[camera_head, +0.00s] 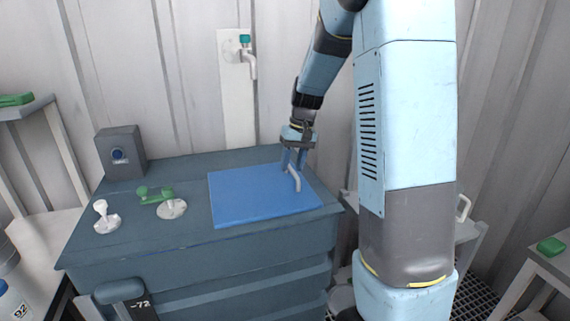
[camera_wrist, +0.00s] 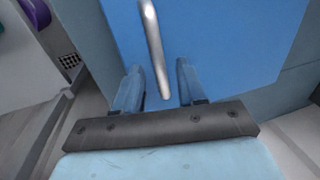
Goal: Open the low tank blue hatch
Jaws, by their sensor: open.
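The blue hatch (camera_head: 250,198) is a flat square lid lying closed on top of the low dark blue-grey tank (camera_head: 215,256). A pale bar handle (camera_head: 293,178) stands on the hatch's right part. In the wrist view the handle (camera_wrist: 153,45) runs up from between the fingers, over the blue hatch (camera_wrist: 225,40). My gripper (camera_head: 294,160) is over the handle, pointing down. In the wrist view my gripper (camera_wrist: 158,82) is open, with one finger on each side of the handle's near end. I cannot tell whether a finger touches the handle.
On the tank top, left of the hatch, are a green valve handle (camera_head: 156,194), a white knob (camera_head: 104,215) and a grey box (camera_head: 120,153). A tap (camera_head: 247,58) hangs on the wall behind. Side tables stand left and right. My arm fills the right-centre.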

